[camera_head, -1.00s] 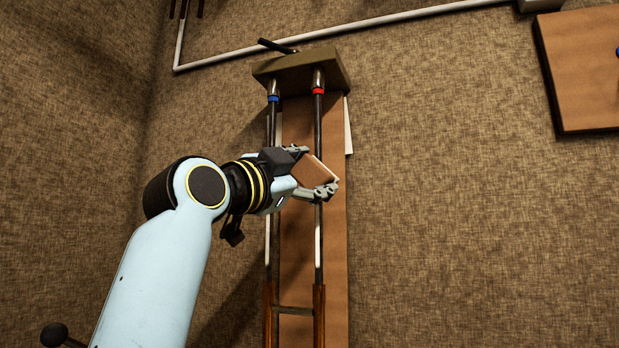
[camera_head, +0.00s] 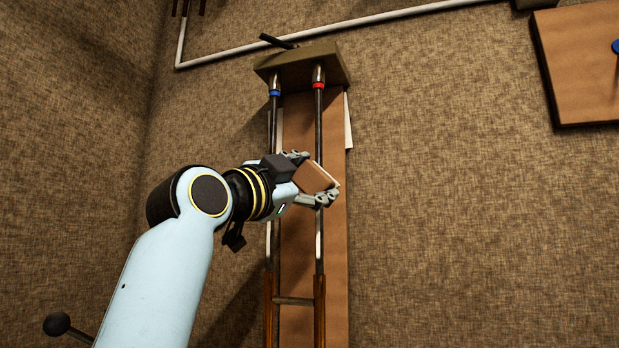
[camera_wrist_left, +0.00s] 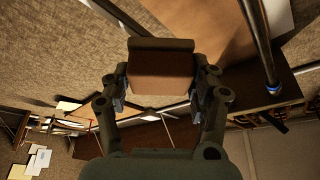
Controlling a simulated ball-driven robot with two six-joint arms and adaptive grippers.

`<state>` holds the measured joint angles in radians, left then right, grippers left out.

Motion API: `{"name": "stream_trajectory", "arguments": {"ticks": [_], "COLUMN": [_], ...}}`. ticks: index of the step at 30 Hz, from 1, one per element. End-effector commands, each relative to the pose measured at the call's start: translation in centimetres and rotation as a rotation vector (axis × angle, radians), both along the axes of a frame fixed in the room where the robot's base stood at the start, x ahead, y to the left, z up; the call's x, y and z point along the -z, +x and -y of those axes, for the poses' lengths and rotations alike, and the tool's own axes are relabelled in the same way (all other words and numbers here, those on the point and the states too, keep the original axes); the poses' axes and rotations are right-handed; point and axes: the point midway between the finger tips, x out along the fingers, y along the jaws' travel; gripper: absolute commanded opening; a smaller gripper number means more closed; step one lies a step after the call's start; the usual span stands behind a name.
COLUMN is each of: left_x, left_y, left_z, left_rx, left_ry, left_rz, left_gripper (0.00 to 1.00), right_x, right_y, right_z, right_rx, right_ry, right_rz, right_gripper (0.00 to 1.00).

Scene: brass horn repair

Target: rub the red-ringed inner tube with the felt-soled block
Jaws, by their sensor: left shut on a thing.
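The red-ringed inner tube (camera_head: 319,125) hangs upright from the clamp block at the right, its red ring (camera_head: 319,85) near the top. The blue-ringed tube (camera_head: 274,125) runs parallel at its left. My left gripper (camera_head: 310,178) is shut on the brown felt-soled block (camera_head: 317,178), held tilted in front of the red-ringed tube about midway down. Whether the sole touches the tube I cannot tell. In the left wrist view the block (camera_wrist_left: 161,68) sits between the two fingers. My right gripper is not in view.
The clamp block (camera_head: 300,68) holds both tubes above a brown backing board (camera_head: 334,240). A crossbar (camera_head: 294,301) joins the lower brown sleeves. A white pipe (camera_head: 400,20) runs along the wall, with a brown panel (camera_head: 580,70) at upper right.

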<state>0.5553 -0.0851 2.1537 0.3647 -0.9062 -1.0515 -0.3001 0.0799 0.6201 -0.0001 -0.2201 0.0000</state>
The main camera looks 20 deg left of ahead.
Motion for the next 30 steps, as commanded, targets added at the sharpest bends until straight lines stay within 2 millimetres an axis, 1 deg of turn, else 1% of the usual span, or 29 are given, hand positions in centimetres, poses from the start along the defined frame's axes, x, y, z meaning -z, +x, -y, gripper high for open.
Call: {"name": "stream_trajectory", "arguments": {"ticks": [4,7,21,24,30], "left_x": [0.1,0.0,-0.1,-0.1,0.0], "left_y": [0.1,-0.2,-5.2,-5.8,-6.0], "left_z": [0.0,0.0,-0.2,-0.2,-0.2], "left_rx": [-0.001,-0.002,-0.001,-0.001,-0.001], "left_ry": [0.002,0.002,0.0,0.0,0.0], "left_rz": [-0.004,-0.004,-0.001,-0.001,-0.002], "left_gripper": [0.35,0.35,0.35,0.35,0.35], "right_x": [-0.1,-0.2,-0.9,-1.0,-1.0], "right_y": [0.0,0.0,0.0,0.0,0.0], "right_z": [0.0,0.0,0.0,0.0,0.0], "right_rx": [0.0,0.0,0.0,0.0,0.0], "right_ry": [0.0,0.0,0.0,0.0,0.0], "right_rz": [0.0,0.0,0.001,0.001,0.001], "right_gripper": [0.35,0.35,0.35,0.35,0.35]}}
